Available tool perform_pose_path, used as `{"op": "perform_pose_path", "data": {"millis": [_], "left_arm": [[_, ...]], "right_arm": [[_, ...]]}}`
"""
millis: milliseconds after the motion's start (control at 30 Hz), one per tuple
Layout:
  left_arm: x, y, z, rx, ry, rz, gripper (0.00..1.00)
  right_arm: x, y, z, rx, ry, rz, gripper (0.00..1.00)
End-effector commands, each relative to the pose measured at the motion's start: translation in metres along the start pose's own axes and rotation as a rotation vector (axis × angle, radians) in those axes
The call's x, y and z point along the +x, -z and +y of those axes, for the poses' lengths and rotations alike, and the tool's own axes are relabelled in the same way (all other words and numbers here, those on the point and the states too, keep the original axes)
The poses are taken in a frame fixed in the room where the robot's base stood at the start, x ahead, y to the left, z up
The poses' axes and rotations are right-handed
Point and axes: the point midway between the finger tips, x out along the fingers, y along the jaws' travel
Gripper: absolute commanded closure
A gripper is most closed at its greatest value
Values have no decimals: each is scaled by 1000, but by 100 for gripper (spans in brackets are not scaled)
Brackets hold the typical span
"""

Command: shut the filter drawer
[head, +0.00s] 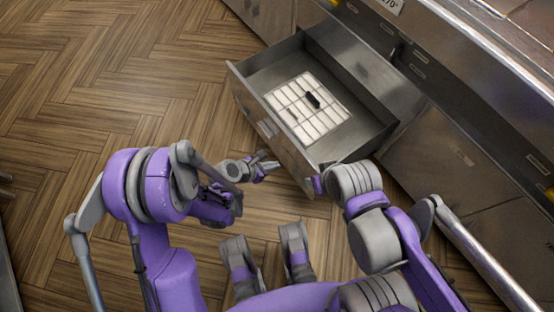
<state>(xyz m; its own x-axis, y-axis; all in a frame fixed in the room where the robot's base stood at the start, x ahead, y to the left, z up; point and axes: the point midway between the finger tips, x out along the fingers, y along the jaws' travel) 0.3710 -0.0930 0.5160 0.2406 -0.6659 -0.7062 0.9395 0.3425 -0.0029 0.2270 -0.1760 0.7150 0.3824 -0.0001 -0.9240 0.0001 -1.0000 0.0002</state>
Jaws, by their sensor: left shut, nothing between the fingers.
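The filter drawer (262,70) stands pulled well out of the metal range, its front panel facing the lower left. A pale gridded filter (325,122) lies flat inside, with a small dark handle-like piece on it.
More cabinet doors (268,15) are at the top. The herringbone wood floor (110,75) is clear to the left of the drawer.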

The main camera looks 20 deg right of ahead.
Motion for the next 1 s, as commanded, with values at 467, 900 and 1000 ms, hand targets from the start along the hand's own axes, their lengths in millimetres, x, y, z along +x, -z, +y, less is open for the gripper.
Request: {"op": "perform_pose_path", "data": {"millis": [467, 900, 1000], "left_arm": [[94, -9, 0, 5, 1, 0, 100], [111, -28, 1, 3, -1, 1, 100], [111, -28, 1, 3, -1, 1, 100]], "right_arm": [[19, -5, 0, 0, 0, -6, 48], [20, -6, 0, 0, 0, -7, 48], [20, -6, 0, 0, 0, -7, 48]]}}
